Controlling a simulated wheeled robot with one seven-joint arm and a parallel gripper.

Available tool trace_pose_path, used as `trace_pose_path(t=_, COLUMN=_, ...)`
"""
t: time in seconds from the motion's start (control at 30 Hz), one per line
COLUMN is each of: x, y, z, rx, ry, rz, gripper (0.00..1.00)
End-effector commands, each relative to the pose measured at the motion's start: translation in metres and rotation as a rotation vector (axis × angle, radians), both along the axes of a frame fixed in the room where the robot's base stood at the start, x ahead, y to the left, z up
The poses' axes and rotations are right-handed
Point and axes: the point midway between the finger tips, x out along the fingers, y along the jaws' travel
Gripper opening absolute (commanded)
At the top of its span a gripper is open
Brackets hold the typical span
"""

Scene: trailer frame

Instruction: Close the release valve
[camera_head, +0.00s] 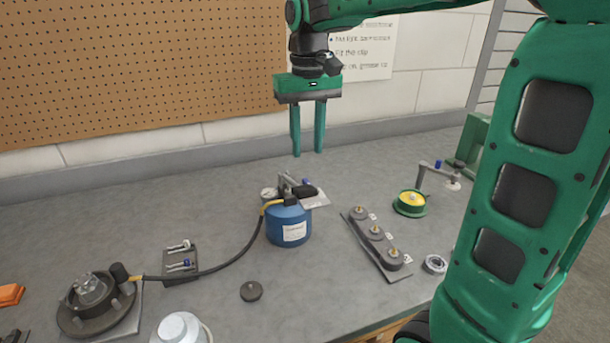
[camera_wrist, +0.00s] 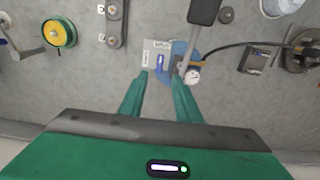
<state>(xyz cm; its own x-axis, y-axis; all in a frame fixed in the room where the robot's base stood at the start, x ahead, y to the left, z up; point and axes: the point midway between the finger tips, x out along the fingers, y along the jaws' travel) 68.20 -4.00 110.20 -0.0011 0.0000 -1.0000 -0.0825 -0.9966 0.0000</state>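A blue pump can (camera_head: 289,226) with a white label stands mid-bench in the head view, a hose running from its top to the left. A gauge (camera_head: 268,194), a dark lever handle (camera_head: 304,191), a light plate (camera_head: 315,200) and a small blue knob (camera_head: 306,182) sit on top. The blue knob (camera_wrist: 161,61) also shows in the wrist view, beyond the fingertips. I cannot tell for sure whether this knob is the release valve, or its setting. My gripper (camera_head: 308,153) hangs above and behind the pump, fingers pointing down. It is open and empty, touching nothing.
A dark fixture (camera_head: 95,300) holds the hose's other end at left. A loose dark disc (camera_head: 251,291) is in front. The perforated board (camera_head: 140,65) and wall stand behind.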

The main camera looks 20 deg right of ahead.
Motion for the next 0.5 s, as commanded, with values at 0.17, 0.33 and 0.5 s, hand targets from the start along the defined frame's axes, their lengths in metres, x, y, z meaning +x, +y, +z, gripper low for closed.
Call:
trace_pose_path(t=0.17, x=-0.001, y=0.0, z=-0.033, rx=-0.001, ry=0.004, rz=-0.001, gripper=0.3)
trace_pose_path(t=0.33, x=-0.001, y=0.0, z=-0.061, rx=0.0, ry=0.003, rz=-0.001, gripper=0.3)
trace_pose_path(t=0.5, x=-0.001, y=-0.001, z=-0.079, rx=0.0, ry=0.002, rz=-0.001, gripper=0.3)
